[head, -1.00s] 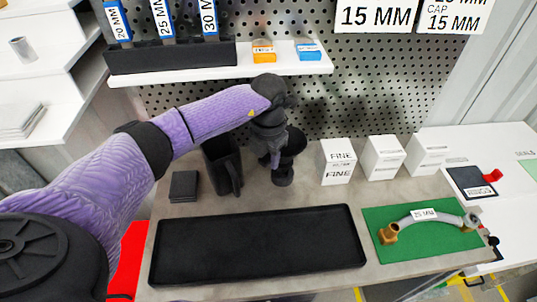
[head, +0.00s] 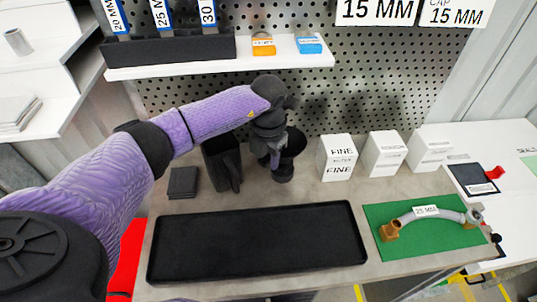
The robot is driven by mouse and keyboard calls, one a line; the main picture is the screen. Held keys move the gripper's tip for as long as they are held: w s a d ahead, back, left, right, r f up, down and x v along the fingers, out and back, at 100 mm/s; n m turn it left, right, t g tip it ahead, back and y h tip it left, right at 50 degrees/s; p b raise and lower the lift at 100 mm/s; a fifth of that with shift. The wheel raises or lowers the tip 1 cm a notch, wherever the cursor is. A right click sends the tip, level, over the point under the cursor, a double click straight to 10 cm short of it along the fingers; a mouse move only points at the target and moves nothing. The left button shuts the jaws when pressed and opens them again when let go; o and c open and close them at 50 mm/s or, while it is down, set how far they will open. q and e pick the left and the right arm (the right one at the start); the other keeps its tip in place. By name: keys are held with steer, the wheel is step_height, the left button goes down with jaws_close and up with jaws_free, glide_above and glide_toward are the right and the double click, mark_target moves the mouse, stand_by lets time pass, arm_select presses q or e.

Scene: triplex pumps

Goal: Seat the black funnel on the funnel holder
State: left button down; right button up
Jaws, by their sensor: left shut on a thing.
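The black funnel (head: 295,141) is at the back of the bench, below the shelf, with its wide mouth facing up. My left gripper (head: 276,160) reaches over from the left and is shut on the funnel at its left side. The black funnel holder (head: 283,176) shows low under the funnel. Black on black and the gripper in front hide the join, so I cannot tell whether the funnel touches the holder. My right gripper is not in view.
A black open bin (head: 222,163) stands just left of the gripper. White FINE boxes (head: 337,158) stand to the right. A long black tray (head: 255,243) lies in front. A green mat (head: 422,245) holds a hose assembly. A shelf (head: 215,66) hangs above.

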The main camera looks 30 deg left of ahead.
arm_select(q)
steer(key=shift+f+b, duration=0.7)
steer(key=shift+f, duration=0.45)
steer(key=shift+c, duration=1.6)
jaws_free()
steer(key=shift+r, duration=0.15)
step_height(320, 180, up, 10)
steer(key=shift+f+p, duration=0.1)
steer(key=shift+p, duration=0.95)
